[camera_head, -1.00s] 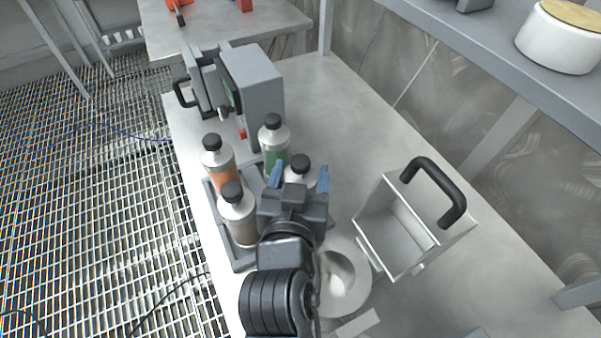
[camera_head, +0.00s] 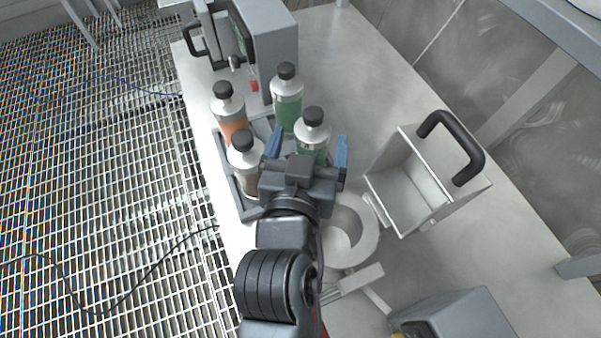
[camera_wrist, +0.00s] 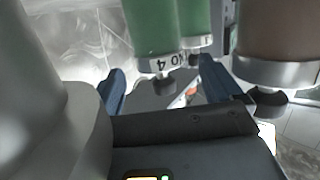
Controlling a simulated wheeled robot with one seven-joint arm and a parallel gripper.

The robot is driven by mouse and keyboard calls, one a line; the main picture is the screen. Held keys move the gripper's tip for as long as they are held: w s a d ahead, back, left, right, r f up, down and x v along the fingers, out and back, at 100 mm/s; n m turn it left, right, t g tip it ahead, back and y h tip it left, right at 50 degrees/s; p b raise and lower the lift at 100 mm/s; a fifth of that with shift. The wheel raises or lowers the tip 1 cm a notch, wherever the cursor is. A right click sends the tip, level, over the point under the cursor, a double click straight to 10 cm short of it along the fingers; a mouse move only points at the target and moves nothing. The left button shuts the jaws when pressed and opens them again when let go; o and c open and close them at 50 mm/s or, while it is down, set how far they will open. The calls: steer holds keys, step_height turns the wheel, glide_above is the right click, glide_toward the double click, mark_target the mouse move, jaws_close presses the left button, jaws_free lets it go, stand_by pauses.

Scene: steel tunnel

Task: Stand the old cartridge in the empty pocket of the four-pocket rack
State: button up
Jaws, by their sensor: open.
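My gripper (camera_head: 306,153) is open in the head view, its blue fingers to either side of a green cartridge (camera_head: 312,137) with a black cap. In the wrist view my open gripper (camera_wrist: 168,84) faces this green cartridge (camera_wrist: 153,28), marked "NO 4" and seen upside down; I see no finger closed on it. The grey rack (camera_head: 228,170) holds upright cartridges: orange (camera_head: 229,110), another green (camera_head: 287,98) and brown (camera_head: 246,160). The NO 4 cartridge stands upright at the near right corner; its base is hidden by my gripper. I see no empty pocket.
A round grey cup (camera_head: 365,232) stands just right of my arm. An open metal bin (camera_head: 405,195) with a black handle (camera_head: 462,140) is further right. A grey machine (camera_head: 268,40) stands behind the rack. The bench is clear at back right.

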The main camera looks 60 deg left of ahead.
steer(key=b+v, duration=0.1)
steer(key=v, duration=0.7)
